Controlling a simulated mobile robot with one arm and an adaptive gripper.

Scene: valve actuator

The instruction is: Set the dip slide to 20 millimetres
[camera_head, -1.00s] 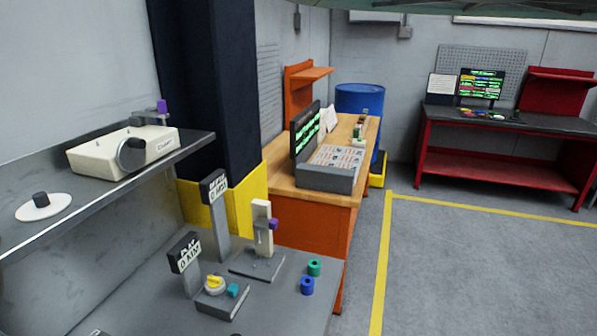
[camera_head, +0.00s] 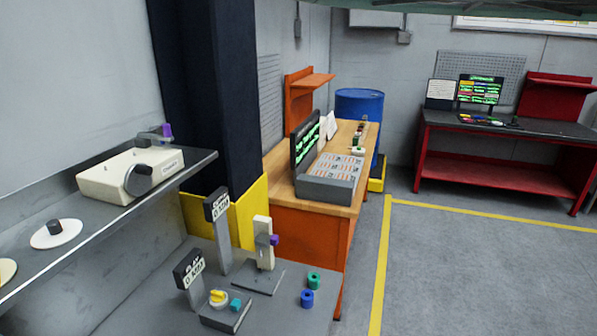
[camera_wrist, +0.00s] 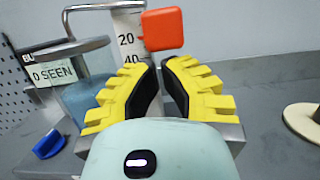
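In the wrist view, an orange-red block (camera_wrist: 163,29), apparently the dip slide's handle, is at a white upright scale (camera_wrist: 126,25). The marks 20 and 40 show on the scale, with 20 above 40. The block is beside and slightly above the 20; its exact reading cannot be told. My gripper (camera_wrist: 160,66) has yellow, black-lined fingers below the block in the picture. A narrow empty gap shows between its pads. I cannot tell whether the tips touch the scale, whose lower part they hide. My gripper does not show in the head view.
In the wrist view, a jar (camera_wrist: 88,95) with a metal handle stands left, by a "0 SEEN" sign (camera_wrist: 52,73) and a blue piece (camera_wrist: 48,144). The head view shows a post with a purple knob (camera_head: 274,240), and a shelf (camera_head: 110,210) holding a white box (camera_head: 105,182).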

